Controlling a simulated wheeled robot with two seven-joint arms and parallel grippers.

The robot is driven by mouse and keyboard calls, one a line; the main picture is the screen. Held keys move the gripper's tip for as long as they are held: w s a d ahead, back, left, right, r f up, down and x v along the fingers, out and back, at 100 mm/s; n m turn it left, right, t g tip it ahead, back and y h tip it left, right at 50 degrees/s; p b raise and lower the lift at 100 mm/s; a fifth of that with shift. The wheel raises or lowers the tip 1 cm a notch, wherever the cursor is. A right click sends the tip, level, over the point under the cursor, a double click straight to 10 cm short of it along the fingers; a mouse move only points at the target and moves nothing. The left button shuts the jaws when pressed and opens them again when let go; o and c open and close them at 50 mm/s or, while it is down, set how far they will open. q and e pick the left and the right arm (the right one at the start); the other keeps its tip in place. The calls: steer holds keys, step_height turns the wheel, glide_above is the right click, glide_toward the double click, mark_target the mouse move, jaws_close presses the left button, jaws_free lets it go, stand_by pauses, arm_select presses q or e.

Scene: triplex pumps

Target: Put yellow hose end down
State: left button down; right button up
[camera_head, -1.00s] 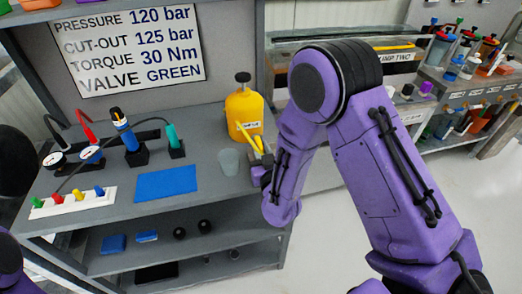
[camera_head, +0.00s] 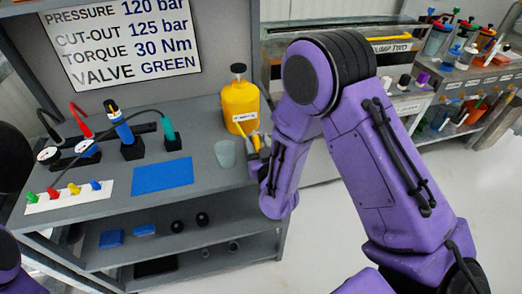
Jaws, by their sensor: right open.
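A thin yellow piece (camera_head: 256,142), which looks like the yellow hose end, shows in the head view in front of the yellow bottle (camera_head: 241,107), at the bench's right end. My right gripper (camera_head: 257,160) is right beside it, low over the bench edge, with its jaws open. My forearm hides much of the gripper, so I cannot tell whether the hose touches a finger or rests on the bench. My left gripper is out of view.
A clear cup (camera_head: 225,153) stands just left of my right gripper. A blue mat (camera_head: 162,175) lies further left, with a white strip of coloured pegs (camera_head: 70,197) beyond it. Dark stands hold a blue tool (camera_head: 123,131) and a green-tipped one (camera_head: 168,129).

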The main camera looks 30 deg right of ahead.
steer(key=v, duration=0.5)
steer(key=r+b+v, duration=0.1)
steer(key=v, duration=0.2)
steer(key=s+d+f+m+g+p, duration=0.1)
steer(key=s+d+f+m+g, duration=0.1)
steer(key=s+f+g, duration=0.5)
steer(key=s+d+f+m+g+y+p, duration=0.1)
steer(key=s+d+f+g, duration=0.3)
steer(key=s+f, duration=1.3)
steer(key=m+g+p, duration=0.1)
steer(key=g, duration=0.2)
steer(key=shift+f, duration=0.2)
